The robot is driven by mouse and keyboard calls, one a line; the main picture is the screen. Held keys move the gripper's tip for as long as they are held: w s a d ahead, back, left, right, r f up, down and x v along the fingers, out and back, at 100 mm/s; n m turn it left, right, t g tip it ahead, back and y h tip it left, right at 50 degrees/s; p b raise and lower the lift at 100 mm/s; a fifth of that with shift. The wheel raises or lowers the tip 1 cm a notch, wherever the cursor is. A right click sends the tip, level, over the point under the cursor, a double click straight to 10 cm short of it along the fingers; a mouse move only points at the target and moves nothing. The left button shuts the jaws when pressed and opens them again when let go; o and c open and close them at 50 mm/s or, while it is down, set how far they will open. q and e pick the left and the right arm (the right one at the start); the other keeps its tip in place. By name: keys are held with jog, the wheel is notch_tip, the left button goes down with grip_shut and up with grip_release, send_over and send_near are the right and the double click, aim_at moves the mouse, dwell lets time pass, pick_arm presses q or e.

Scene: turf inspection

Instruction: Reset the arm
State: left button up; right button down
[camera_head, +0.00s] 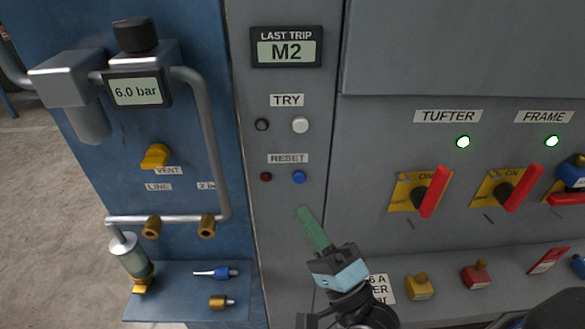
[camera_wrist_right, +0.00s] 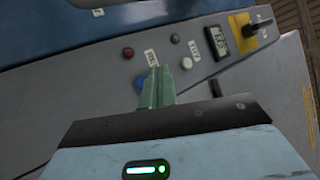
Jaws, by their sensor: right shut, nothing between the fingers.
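My right gripper (camera_head: 313,230) has green fingers that are shut together and empty. It points up at the grey panel, just below the blue button (camera_head: 299,177) under the RESET label (camera_head: 287,158). A dark red button or lamp (camera_head: 266,177) sits left of the blue one. In the right wrist view the shut fingertips (camera_wrist_right: 158,86) are near the RESET label (camera_wrist_right: 151,57), with the red button (camera_wrist_right: 128,52) to the upper left; the blue button is partly hidden or hard to make out there. Whether the fingers touch the panel cannot be told. My left gripper is not in view.
Above are the TRY label (camera_head: 287,100), a white button (camera_head: 300,125) and the LAST TRIP display (camera_head: 286,47) reading M2. TUFTER (camera_head: 427,193) and FRAME (camera_head: 509,188) red-handled switches are at right. A blue pneumatic panel (camera_head: 180,110) with pipes is at left. Small items lie on the lower ledge.

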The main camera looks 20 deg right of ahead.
jog(key=s+d+f+n+g+h+p, duration=0.1)
jog(key=s+f+n+g+p, duration=0.25)
jog(key=f, duration=0.45)
jog(key=s+f+n+g+h+p, duration=0.1)
jog(key=s+f+n+g+p, duration=0.1)
jog(key=s+f+n+g, duration=0.4)
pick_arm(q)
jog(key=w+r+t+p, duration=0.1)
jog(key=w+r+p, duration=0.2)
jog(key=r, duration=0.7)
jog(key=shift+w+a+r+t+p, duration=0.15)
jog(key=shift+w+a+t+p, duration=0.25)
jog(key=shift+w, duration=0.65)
pick_arm(e)
jog(key=s+d+f+n+g+h, duration=0.1)
jog(key=s+d+f+n+g, duration=0.1)
jog(key=s+f, duration=0.4)
jog(key=s+d+f+n+g+h, duration=0.2)
jog(key=s+d+f+n+g, duration=0.1)
jog(key=s+f, duration=0.4)
jog(key=s, duration=0.3)
jog(key=shift+s+d+f+h, duration=0.2)
jog(key=shift+s+d+h, duration=0.05)
jog(key=shift+s+h, duration=0.05)
jog(key=shift+n, duration=0.25)
